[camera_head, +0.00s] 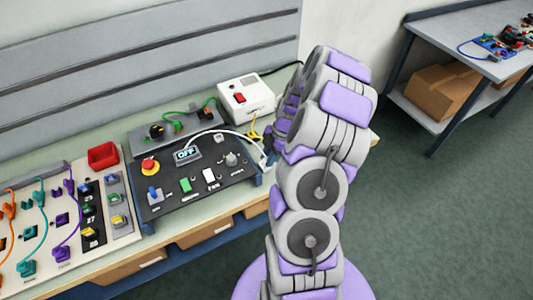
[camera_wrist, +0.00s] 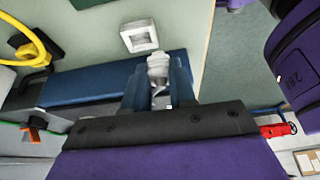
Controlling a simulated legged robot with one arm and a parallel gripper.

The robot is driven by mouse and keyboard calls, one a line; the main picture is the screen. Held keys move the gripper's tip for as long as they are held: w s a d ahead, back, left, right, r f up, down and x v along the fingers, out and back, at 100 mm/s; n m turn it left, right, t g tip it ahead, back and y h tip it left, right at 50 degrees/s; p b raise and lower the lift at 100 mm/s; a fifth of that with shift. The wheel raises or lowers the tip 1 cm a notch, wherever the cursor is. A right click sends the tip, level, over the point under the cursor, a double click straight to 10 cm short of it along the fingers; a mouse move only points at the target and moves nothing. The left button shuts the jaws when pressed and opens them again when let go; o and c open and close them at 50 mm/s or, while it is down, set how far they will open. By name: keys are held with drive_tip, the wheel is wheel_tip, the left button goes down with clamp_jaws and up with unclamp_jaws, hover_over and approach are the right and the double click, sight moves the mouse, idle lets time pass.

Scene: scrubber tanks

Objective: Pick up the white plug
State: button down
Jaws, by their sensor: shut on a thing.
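The white plug (camera_wrist: 158,66) shows in the wrist view between the two blue fingers of my gripper (camera_wrist: 158,85). The fingers are shut on it, and its lower part is partly hidden between them. A white square socket piece (camera_wrist: 139,36) lies on the bench just beyond the plug's tip; I cannot tell whether they touch. In the head view a white cable (camera_head: 235,132) runs from the black control panel (camera_head: 165,205) to the plug end (camera_head: 263,161) beside my arm. My gripper is mostly hidden behind my arm there.
A board with coloured cables (camera_head: 40,230) is at left. Green floor is open at right.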

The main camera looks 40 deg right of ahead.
drive_tip(key=s+a+r+p, duration=0.15)
drive_tip(key=s+a, duration=0.35)
drive_tip(key=s, duration=0.7)
wheel_tip(320, 180, up, 9)
drive_tip(key=p, duration=0.1)
drive_tip(key=shift+s+a+p, duration=0.15)
drive_tip(key=shift+s+p, duration=0.15)
drive_tip(key=shift+w+f, duration=0.1)
drive_tip(key=w, duration=1)
drive_tip(key=w+a+b, duration=0.1)
drive_tip(key=w, duration=1.9)
drive_tip(key=shift+w+a+f+b, duration=0.2)
drive_tip(key=shift+w+b, duration=0.05)
drive_tip(key=shift+b, duration=0.1)
drive_tip(key=shift+w+r, duration=0.15)
drive_tip(key=shift+w, duration=0.2)
drive_tip(key=shift+a+b, duration=0.1)
drive_tip(key=shift+b, duration=0.4)
